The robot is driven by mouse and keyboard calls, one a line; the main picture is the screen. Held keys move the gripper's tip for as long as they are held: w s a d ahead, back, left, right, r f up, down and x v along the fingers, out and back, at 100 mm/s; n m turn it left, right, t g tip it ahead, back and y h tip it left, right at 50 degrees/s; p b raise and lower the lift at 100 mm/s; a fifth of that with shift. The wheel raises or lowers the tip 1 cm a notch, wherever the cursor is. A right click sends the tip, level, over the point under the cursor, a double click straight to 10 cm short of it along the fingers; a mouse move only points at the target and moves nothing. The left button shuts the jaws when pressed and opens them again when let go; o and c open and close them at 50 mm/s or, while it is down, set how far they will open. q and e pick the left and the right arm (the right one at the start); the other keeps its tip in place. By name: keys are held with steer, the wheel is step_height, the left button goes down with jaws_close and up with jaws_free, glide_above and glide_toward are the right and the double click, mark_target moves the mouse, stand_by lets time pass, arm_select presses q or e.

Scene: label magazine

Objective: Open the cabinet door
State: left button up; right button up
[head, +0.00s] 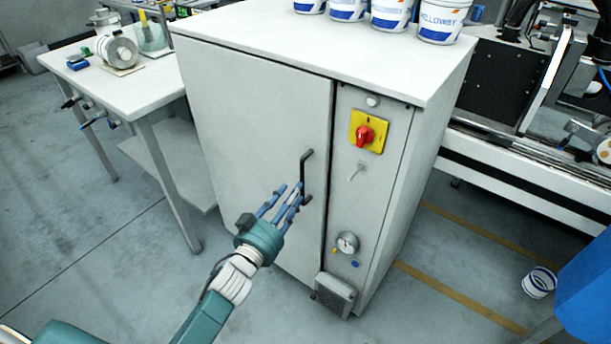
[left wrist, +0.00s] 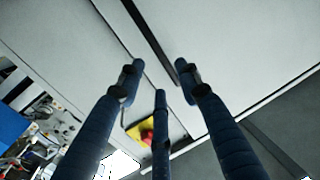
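The white cabinet door (head: 255,130) is shut, flush with the cabinet front (head: 387,170). Its black bar handle (head: 306,172) is upright near the door's right edge. My left gripper (head: 288,194) is in front of the door, with its blue fingertips close to the handle's lower left side. Whether they touch it I cannot tell. In the left wrist view the fingers of the left gripper (left wrist: 158,78) are spread apart with nothing clearly held between them. A dark strip runs between the fingertips there; I cannot tell if it is handle or door gap. My right gripper is not in view.
A red and yellow switch (head: 366,132) and a gauge (head: 347,243) are on the panel right of the door. White buckets (head: 440,20) stand on top. A white table (head: 115,80) stands at left. A bucket (head: 539,282) lies on the floor at right.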

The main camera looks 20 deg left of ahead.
mark_target(303, 178)
arm_select(q)
steer(key=w, duration=0.5)
steer(key=w+d, duration=0.1)
steer(key=w, duration=0.2)
steer(key=shift+f, duration=0.1)
jaws_close()
